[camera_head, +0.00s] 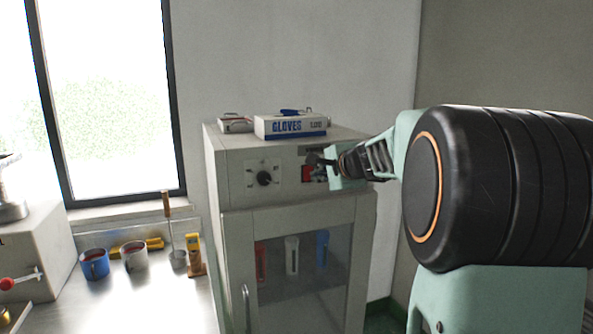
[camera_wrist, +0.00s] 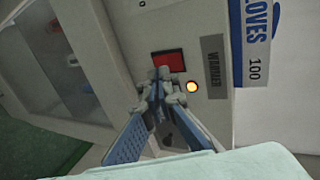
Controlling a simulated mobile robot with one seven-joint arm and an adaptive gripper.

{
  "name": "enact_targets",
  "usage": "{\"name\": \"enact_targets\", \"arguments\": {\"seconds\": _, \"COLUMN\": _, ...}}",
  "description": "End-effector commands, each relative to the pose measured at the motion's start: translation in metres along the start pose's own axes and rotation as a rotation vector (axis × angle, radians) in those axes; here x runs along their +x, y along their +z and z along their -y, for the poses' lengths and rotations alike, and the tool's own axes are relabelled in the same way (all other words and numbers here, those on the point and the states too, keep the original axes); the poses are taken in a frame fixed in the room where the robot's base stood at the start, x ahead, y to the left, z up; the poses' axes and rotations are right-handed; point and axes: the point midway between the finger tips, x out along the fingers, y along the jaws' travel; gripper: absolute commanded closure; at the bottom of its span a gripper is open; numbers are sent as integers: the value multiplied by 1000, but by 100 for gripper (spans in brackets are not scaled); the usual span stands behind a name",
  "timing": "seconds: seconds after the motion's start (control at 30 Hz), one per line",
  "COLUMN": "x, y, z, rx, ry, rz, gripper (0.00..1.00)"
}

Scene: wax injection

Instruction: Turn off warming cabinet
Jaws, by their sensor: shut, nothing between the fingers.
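The warming cabinet (camera_head: 232,250) is a pale grey box with a glass door. Its upper panel has a black knob (camera_head: 264,178) and a red rectangle, which also shows in the wrist view (camera_wrist: 169,60). I cannot tell whether the rectangle is a switch or a display. In the wrist view a round amber light (camera_wrist: 192,87) glows beside it, next to a "WARMER" label (camera_wrist: 213,66). My gripper (camera_head: 318,160) is shut and empty in front of the panel. Its fingertips in the wrist view (camera_wrist: 162,74) overlap the red rectangle's lower edge; contact is unclear.
A gloves box (camera_head: 290,127) and a smaller box (camera_head: 236,124) lie on the cabinet top. To the left, a bench (camera_head: 150,295) holds a blue cup (camera_head: 94,264), a pale cup (camera_head: 134,257) and tools. The cabinet door is closed.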

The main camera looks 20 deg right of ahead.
Motion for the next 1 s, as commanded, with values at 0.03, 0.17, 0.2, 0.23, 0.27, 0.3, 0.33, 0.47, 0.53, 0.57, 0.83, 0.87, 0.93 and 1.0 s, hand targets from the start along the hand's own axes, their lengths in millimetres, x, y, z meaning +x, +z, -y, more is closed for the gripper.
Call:
{"name": "enact_targets", "arguments": {"seconds": 0.03, "x": 9, "y": 1, "z": 1, "rx": 2, "ry": 1, "rz": 3, "gripper": 100}}
{"name": "enact_targets", "arguments": {"seconds": 0.17, "x": 26, "y": 0, "z": 1, "rx": 1, "ry": 1, "rz": 1, "gripper": 100}}
{"name": "enact_targets", "arguments": {"seconds": 0.2, "x": 30, "y": 0, "z": 1, "rx": 0, "ry": 1, "rz": 2, "gripper": 100}}
{"name": "enact_targets", "arguments": {"seconds": 0.23, "x": 33, "y": 0, "z": 0, "rx": 1, "ry": 1, "rz": 2, "gripper": 100}}
{"name": "enact_targets", "arguments": {"seconds": 0.27, "x": 35, "y": 0, "z": 0, "rx": 1, "ry": 1, "rz": 1, "gripper": 100}}
{"name": "enact_targets", "arguments": {"seconds": 0.3, "x": 38, "y": 0, "z": 1, "rx": 1, "ry": 0, "rz": 1, "gripper": 100}}
{"name": "enact_targets", "arguments": {"seconds": 0.33, "x": 39, "y": 0, "z": 1, "rx": 1, "ry": 0, "rz": 0, "gripper": 100}}
{"name": "enact_targets", "arguments": {"seconds": 0.47, "x": 43, "y": 0, "z": 0, "rx": 1, "ry": -1, "rz": 0, "gripper": 100}}
{"name": "enact_targets", "arguments": {"seconds": 0.53, "x": 44, "y": 0, "z": 0, "rx": 0, "ry": -1, "rz": 0, "gripper": 100}}
{"name": "enact_targets", "arguments": {"seconds": 0.57, "x": 44, "y": 0, "z": 0, "rx": 0, "ry": -1, "rz": 0, "gripper": 100}}
{"name": "enact_targets", "arguments": {"seconds": 0.83, "x": 44, "y": 0, "z": -1, "rx": 0, "ry": -2, "rz": 0, "gripper": 100}}
{"name": "enact_targets", "arguments": {"seconds": 0.87, "x": 44, "y": 0, "z": -2, "rx": 0, "ry": -4, "rz": 0, "gripper": 100}}
{"name": "enact_targets", "arguments": {"seconds": 0.93, "x": 46, "y": 0, "z": -4, "rx": 0, "ry": -10, "rz": 0, "gripper": 100}}
{"name": "enact_targets", "arguments": {"seconds": 1.0, "x": 48, "y": 0, "z": -6, "rx": 0, "ry": -20, "rz": -1, "gripper": 100}}
